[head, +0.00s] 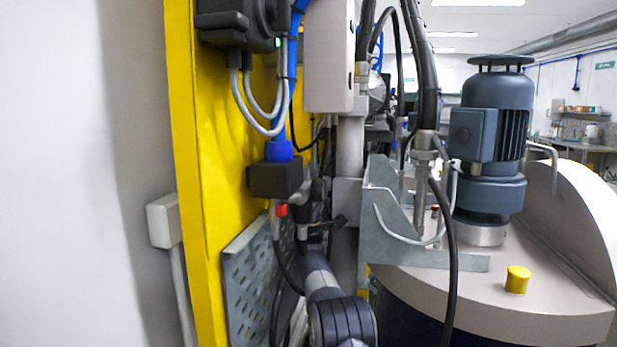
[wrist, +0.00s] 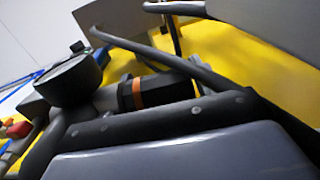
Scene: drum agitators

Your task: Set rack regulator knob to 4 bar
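In the wrist view, a black regulator knob with an orange ring (wrist: 151,92) lies sideways in front of the yellow panel. A round dark pressure gauge (wrist: 70,80) is joined to its left. The gauge face is seen too edge-on to read. My gripper (head: 318,200) is beside the yellow rack in the head view, partly lost among dark hoses and fittings. Dark gripper parts fill the lower wrist view, close to the knob. I cannot tell whether they touch it, and the fingertips are not clear. The regulator is not clearly visible in the head view.
The yellow rack panel (head: 204,190) stands left of my arm. A black block (head: 275,179) with a blue hose hangs close to my gripper. A perforated grey plate (head: 250,275) is below. A drum (head: 480,305) with a motor (head: 493,130) stands at right.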

